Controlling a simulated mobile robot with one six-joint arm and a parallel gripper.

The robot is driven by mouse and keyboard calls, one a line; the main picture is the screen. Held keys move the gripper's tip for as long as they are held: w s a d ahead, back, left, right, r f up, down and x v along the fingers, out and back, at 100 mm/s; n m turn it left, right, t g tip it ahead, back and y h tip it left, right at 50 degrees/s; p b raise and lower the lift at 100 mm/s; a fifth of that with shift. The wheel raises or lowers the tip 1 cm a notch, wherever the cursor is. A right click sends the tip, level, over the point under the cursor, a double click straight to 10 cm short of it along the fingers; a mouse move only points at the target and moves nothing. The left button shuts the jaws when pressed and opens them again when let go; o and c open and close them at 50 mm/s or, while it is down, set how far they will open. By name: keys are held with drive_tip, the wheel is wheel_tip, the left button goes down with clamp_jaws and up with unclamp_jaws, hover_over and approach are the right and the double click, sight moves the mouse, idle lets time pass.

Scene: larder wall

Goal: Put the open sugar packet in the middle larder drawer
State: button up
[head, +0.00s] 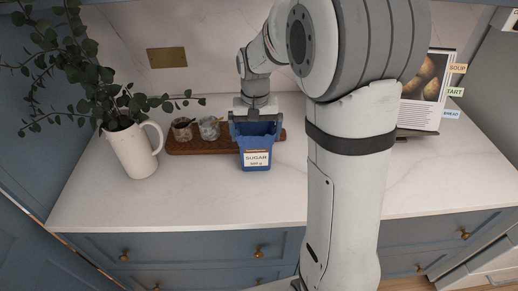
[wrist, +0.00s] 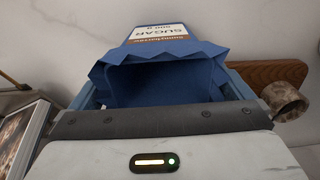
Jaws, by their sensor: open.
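The open sugar packet (head: 256,158) is blue with a white label and stands upright on the white worktop in the head view. In the wrist view the packet (wrist: 165,85) shows its jagged open top towards the camera. My gripper (head: 254,130) is open at the packet's upper part, with a finger at either side. I cannot tell whether the fingers touch it. Drawer fronts (head: 190,250) in blue-grey with brass knobs lie below the worktop and look shut. I cannot tell which one is the middle larder drawer.
A wooden board (head: 190,147) with two small jars (head: 209,128) lies behind and left of the packet. A white jug (head: 132,150) with leafy stems stands at the left. A propped book (head: 427,90) stands at the right. The front worktop left of my arm is clear.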

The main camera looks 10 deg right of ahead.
drive_tip(key=c, duration=1.3)
